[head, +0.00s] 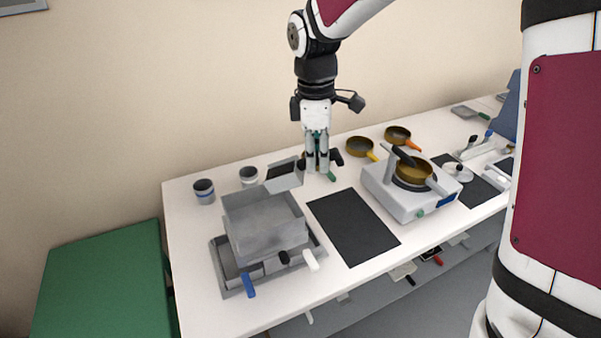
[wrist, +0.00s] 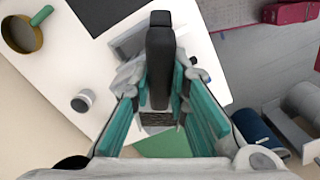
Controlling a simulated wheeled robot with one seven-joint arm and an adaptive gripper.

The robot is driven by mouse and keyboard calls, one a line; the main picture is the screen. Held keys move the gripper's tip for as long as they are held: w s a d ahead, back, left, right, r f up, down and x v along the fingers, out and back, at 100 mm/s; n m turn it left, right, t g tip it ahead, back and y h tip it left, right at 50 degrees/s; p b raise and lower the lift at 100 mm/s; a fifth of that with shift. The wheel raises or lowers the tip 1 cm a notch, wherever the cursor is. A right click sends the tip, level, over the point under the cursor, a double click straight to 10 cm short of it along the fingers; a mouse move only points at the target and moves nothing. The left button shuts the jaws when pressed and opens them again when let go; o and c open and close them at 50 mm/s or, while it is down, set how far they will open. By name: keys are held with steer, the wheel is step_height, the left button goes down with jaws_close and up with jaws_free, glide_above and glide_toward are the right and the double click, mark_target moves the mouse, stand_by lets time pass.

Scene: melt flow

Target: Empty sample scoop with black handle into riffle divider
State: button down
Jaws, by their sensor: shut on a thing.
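My gripper (head: 318,168) is shut on the black handle of the sample scoop. In the wrist view the black handle (wrist: 160,60) stands between the teal finger pads (wrist: 161,105). The scoop's grey pan (head: 285,174) reaches left from the gripper, near the back right corner of the riffle divider. Its inside looks dark; in the wrist view a dark grainy patch (wrist: 158,119) shows below the handle, apparently its contents. The riffle divider (head: 265,225) is a grey box with an open top, standing in a tray. The scoop looks roughly level.
Two grey cups (head: 204,190) stand behind the divider. A black mat (head: 352,226) lies right of it. Further right is a white device (head: 400,198) with a brass pan. More pans (head: 360,147) stand behind. Blue, black and white handles (head: 248,285) stick out at the divider's front.

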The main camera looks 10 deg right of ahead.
mark_target(299, 161)
steer(key=shift+a+r+h, duration=0.15)
steer(key=shift+r+h, duration=0.2)
steer(key=shift+h, duration=0.05)
stand_by(0.6)
steer(key=shift+w+a+r+h+b, duration=0.3)
steer(key=shift+a+r+h+b, duration=0.1)
steer(key=shift+a+h+b, duration=0.25)
steer(key=shift+a+r+g+h, duration=0.15)
steer(key=shift+r+g+h, duration=0.1)
steer(key=shift+r+g, duration=0.05)
steer(key=shift+a, duration=0.1)
steer(key=shift+w+a+r+h+b, duration=0.2)
steer(key=shift+a+r+h+b, duration=0.1)
steer(key=shift+a+h+b, duration=0.3)
steer(key=shift+a+r, duration=0.2)
steer(key=shift+r, duration=0.1)
